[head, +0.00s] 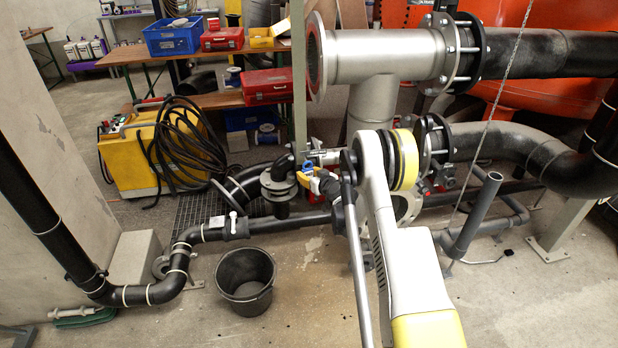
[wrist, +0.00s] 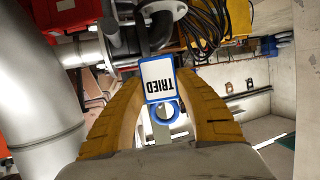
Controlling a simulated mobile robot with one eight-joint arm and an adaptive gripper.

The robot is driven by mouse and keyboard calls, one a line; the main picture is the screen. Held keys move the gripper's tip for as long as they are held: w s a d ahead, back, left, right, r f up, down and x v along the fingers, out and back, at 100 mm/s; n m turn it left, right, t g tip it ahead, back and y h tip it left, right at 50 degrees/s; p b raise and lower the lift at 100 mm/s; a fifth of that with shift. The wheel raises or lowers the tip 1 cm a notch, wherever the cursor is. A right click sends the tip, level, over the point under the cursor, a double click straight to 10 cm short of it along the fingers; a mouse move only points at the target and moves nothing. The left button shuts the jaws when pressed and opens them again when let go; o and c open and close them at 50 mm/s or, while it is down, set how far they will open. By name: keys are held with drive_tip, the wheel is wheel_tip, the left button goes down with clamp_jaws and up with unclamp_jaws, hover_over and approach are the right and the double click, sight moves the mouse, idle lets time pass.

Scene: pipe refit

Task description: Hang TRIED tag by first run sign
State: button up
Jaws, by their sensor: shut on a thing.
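My gripper (head: 320,183) is in the middle of the head view, next to a black pipe elbow and flange. It is shut on the TRIED tag (wrist: 158,80), a white plate with a blue border and a blue ring. In the wrist view the tag sits between the two yellow fingers of my gripper (wrist: 160,62), with its lettering upside down. In the head view only a small blue patch of the tag (head: 307,167) shows at the fingertips. I cannot make out a first run sign in either view.
A black bucket (head: 245,280) stands on the floor at the front. A yellow machine (head: 140,160) with coiled black hose is at the left. A large grey pipe tee (head: 375,60) rises behind my arm. A bench (head: 135,52) with boxes stands at the back.

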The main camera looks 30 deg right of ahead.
drive_tip(key=w+d+f, duration=0.1)
drive_tip(key=w, duration=0.5)
drive_tip(key=shift+d, duration=0.35)
idle(0.3)
idle(0.5)
drive_tip(key=o, duration=1)
drive_tip(key=shift+o, duration=0.2)
drive_tip(key=v, duration=1.2)
